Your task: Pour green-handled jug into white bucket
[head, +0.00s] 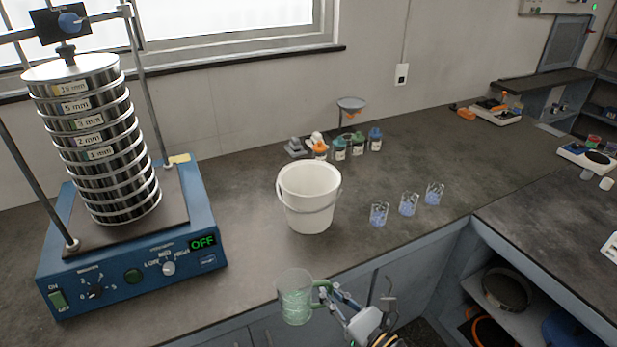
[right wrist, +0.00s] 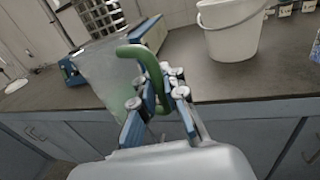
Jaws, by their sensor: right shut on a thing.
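The green-handled jug (head: 295,298) is clear, with green markings or contents low in it. It looks upright, near the counter's front edge in the head view. My right gripper (head: 326,291) is shut on its green handle, which shows close up in the right wrist view (right wrist: 146,62). The white bucket (head: 309,194) stands upright on the counter, behind the jug and slightly right of it. It also shows at the upper right of the right wrist view (right wrist: 232,32). The jug and bucket are apart. The bucket's inside bottom is hidden. My left gripper is not in view.
A blue sieve shaker (head: 130,262) with a tall sieve stack (head: 100,140) stands left of the bucket. Several small beakers (head: 408,205) stand to its right. Small bottles (head: 340,148) and a funnel stand (head: 351,104) are behind it. The counter between jug and bucket is clear.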

